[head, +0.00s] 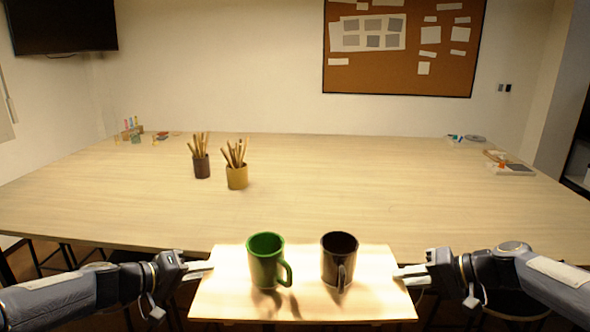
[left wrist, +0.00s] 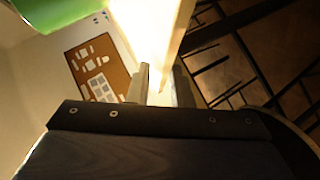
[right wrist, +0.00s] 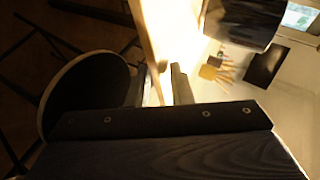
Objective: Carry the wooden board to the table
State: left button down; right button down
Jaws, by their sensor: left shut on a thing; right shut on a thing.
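The pale wooden board (head: 305,308) is held in front of me, at the near edge of the large table (head: 350,190). A green mug (head: 266,258) and a dark brown mug (head: 339,260) stand upright on it. My left gripper (head: 205,268) is shut on the board's left edge, and my right gripper (head: 402,272) is shut on its right edge. The left wrist view shows the board's edge (left wrist: 168,45) between the fingers. The right wrist view shows the other edge (right wrist: 158,45) between the fingers. Whether the board touches the table is unclear.
Two pencil cups, one dark (head: 202,166) and one yellow (head: 237,177), stand left of the table's middle. Small items (head: 135,132) lie at the far left corner, and others (head: 508,168) at the right edge. The table's near middle and right are clear. Stools (head: 50,258) show below at left.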

aim_at(315, 226)
jog(key=i, duration=0.95)
jog(key=l+z, duration=0.05)
